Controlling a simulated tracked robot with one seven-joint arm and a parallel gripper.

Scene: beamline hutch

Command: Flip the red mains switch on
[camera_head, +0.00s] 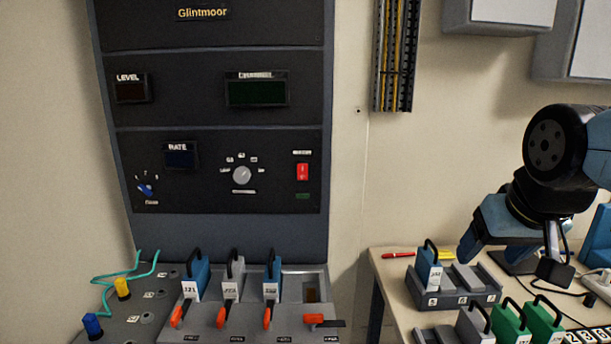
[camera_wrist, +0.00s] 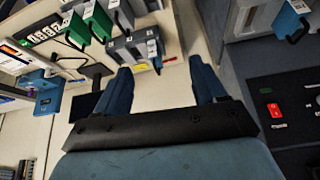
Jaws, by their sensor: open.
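The red mains switch (camera_head: 302,171) is a small red rocker at the right of the lower panel of the dark rack, below a small white label. It also shows in the wrist view at the right edge (camera_wrist: 274,110), on the dark panel. My gripper shows in the wrist view (camera_wrist: 160,82) with its two blue fingers spread apart and nothing between them. In the head view my arm is at the right, over the bench, well to the right of the switch. The gripper does not touch the switch.
The rack (camera_head: 210,230) also carries a grey selector knob (camera_head: 242,175), a blue knob (camera_head: 146,189) and dark displays. Below it, a sloped console (camera_head: 215,330) holds handled modules and orange levers. The bench (camera_head: 400,265) at right holds blue, grey and green modules.

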